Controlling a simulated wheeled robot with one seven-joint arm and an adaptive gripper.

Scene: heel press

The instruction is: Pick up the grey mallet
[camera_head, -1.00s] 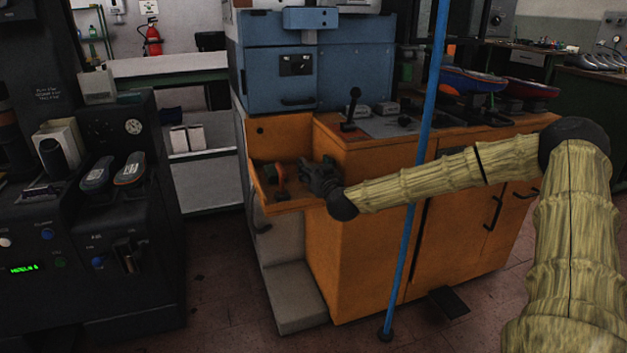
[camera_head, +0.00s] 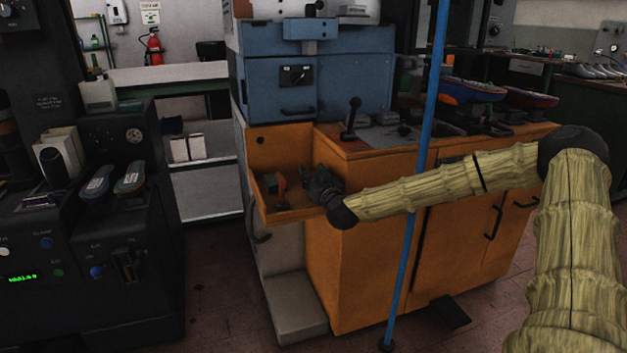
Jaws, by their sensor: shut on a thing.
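My gripper (camera_head: 313,183) is at the right side of the small orange tray (camera_head: 290,215) on the front of the orange cabinet. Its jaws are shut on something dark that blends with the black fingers. This fits the grey mallet, but its head and handle cannot be told apart from the gripper at this size. Left of my gripper, and apart from it, a tool with an orange-red handle (camera_head: 279,181) stands in the tray. A dark grey-green item lies beside that tool.
The orange cabinet (camera_head: 370,265) carries levers and shoes on top. A thin blue pole (camera_head: 408,240) stands in front of it, and my arm crosses the pole in the picture. A dark machine (camera_head: 120,255) with two shoes is at the left.

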